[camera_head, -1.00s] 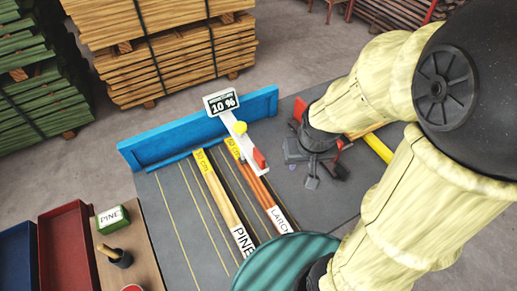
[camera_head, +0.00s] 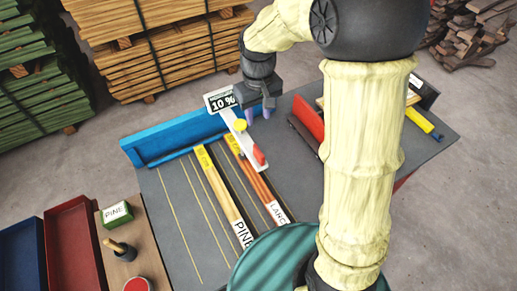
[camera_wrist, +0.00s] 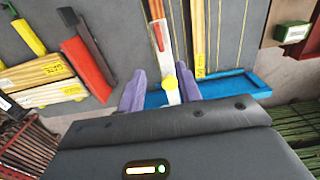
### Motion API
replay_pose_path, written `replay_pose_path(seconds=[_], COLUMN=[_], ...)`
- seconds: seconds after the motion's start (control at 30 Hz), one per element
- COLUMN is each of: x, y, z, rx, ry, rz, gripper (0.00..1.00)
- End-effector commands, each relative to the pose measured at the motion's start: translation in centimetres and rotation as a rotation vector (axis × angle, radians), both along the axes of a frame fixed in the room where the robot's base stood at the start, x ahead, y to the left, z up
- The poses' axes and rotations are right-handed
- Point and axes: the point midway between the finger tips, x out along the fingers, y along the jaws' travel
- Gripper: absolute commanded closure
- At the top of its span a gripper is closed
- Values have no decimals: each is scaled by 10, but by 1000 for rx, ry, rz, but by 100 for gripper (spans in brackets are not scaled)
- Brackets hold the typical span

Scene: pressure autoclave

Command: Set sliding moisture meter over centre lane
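The moisture meter (camera_head: 240,138) is a white bar with a "10 %" display, a yellow knob (camera_head: 240,125) and a red tip. It stands at the blue rail (camera_head: 180,137), its bar over the orange larch strips (camera_head: 262,184). The pine strips (camera_head: 225,193) lie in a lane to the left, with lined bare lanes further left. My gripper (camera_head: 259,112) is open and empty, just right of the display and behind the knob. In the wrist view the knob (camera_wrist: 170,83) shows between my purple fingertips (camera_wrist: 160,90), nearer the right one; I cannot tell the height gap.
A red block (camera_head: 309,118) and a yellow-handled tool (camera_head: 419,121) lie on the right of the table. A teal round top (camera_head: 285,262) stands at the front. Red and blue trays, a green PINE block (camera_head: 117,214) and a stamp (camera_head: 119,250) are at left.

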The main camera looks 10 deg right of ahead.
Motion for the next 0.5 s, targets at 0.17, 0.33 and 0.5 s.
replay_pose_path(seconds=[0.17, 0.33, 0.5], x=[0, 0, -1], y=[-1, -1, -1], z=[0, -5, -23], rx=[0, 0, -1], ry=[-1, -1, 3], rz=[-1, -2, -2], gripper=[65, 65, 65])
